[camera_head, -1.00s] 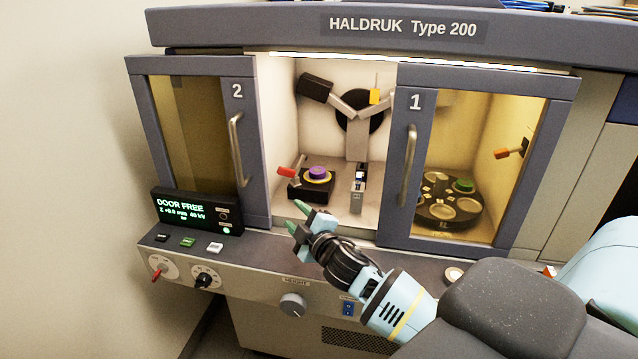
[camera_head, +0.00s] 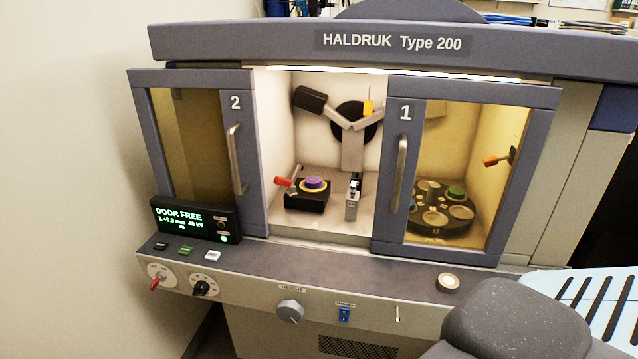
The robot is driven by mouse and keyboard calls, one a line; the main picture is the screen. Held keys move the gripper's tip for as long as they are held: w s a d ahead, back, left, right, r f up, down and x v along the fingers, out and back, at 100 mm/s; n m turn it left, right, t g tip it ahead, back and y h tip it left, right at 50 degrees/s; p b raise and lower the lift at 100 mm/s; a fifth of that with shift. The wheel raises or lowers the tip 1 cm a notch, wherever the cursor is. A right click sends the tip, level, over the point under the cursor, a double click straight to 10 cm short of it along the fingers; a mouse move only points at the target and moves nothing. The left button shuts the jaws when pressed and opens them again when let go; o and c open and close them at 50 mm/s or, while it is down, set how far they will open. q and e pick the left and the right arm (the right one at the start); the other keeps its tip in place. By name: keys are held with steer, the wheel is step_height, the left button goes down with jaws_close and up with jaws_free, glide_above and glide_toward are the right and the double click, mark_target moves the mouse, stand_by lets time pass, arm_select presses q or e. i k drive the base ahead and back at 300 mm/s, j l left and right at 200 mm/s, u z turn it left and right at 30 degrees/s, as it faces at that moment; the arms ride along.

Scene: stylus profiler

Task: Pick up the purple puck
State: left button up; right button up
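The purple puck (camera_head: 313,183) sits inside the machine's open middle bay, on a black block-shaped stage (camera_head: 307,198) with a yellow ring around the puck's base. A red-handled lever (camera_head: 284,181) stands just left of the stage, and its arm reaches to the stage's edge. Neither gripper shows in the head view now.
Door 2 (camera_head: 235,105) and door 1 (camera_head: 405,112) flank the bay opening. Behind door 1's yellow glass is a dark carousel (camera_head: 440,228) with a green puck (camera_head: 457,192). A small grey post (camera_head: 352,205) stands right of the stage. A tape roll (camera_head: 448,282) lies on the ledge.

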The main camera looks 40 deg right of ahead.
mark_target(312, 181)
steer(key=i+l+z, duration=0.1)
steer(key=z, duration=0.25)
steer(key=i+l+z, duration=0.15)
steer(key=z, duration=0.25)
steer(key=i+l+z, duration=0.1)
steer(key=z, duration=0.25)
steer(key=i+j, duration=0.1)
steer(key=j, duration=0.25)
steer(key=i+j, duration=0.15)
steer(key=j, duration=0.25)
steer(key=i+j, duration=0.1)
steer(key=j, duration=0.25)
steer(key=i+j, duration=0.1)
steer(key=j, duration=0.25)
steer(key=z, duration=2.15)
